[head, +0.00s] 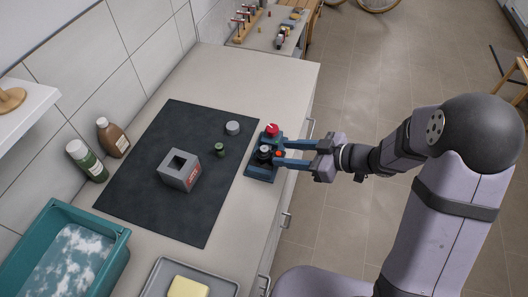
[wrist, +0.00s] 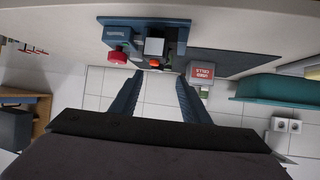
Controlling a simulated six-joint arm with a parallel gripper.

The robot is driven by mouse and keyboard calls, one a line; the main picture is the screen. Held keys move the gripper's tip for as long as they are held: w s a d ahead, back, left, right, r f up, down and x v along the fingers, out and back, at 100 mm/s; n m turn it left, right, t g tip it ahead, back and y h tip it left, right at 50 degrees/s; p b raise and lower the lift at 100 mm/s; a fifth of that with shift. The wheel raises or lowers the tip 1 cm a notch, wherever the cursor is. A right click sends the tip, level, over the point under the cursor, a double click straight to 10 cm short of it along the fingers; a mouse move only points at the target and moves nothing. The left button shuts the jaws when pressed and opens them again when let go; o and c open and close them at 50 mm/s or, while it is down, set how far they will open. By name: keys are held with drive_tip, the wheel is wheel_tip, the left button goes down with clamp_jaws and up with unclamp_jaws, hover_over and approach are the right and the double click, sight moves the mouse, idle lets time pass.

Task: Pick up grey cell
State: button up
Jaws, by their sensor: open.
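A short light-grey round piece (head: 233,128) stands on the dark mat; it is the plainest match for the grey cell, though I cannot be sure. A small green cylinder (head: 220,149) stands beside it. A blue device (head: 261,172) at the counter's front edge carries a red knob (head: 272,130) and a dark, grey-topped block (head: 264,153). The device also shows in the wrist view (wrist: 180,30), with a red-orange spot below the block. My gripper (head: 280,151) is open, its blue fingers pointing at the device from the floor side. In the wrist view my gripper (wrist: 160,78) holds nothing.
A grey box (head: 180,168) with a square opening and red label stands on the mat (head: 140,190). Two bottles (head: 112,138) stand by the wall. A teal basin (head: 118,246) and a tray (head: 160,268) with a yellow block are nearer. The counter's far end is clear.

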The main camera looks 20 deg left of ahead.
sight(265, 148)
drive_tip(key=shift+w+r+p+x, duration=0.15)
drive_tip(key=shift+p+x, duration=0.3)
drive_tip(key=shift+x, duration=0.7)
drive_tip(key=shift+w+r+p+x, duration=0.15)
drive_tip(key=shift+p+x, duration=0.3)
drive_tip(key=shift+x, duration=1.5)
clamp_jaws()
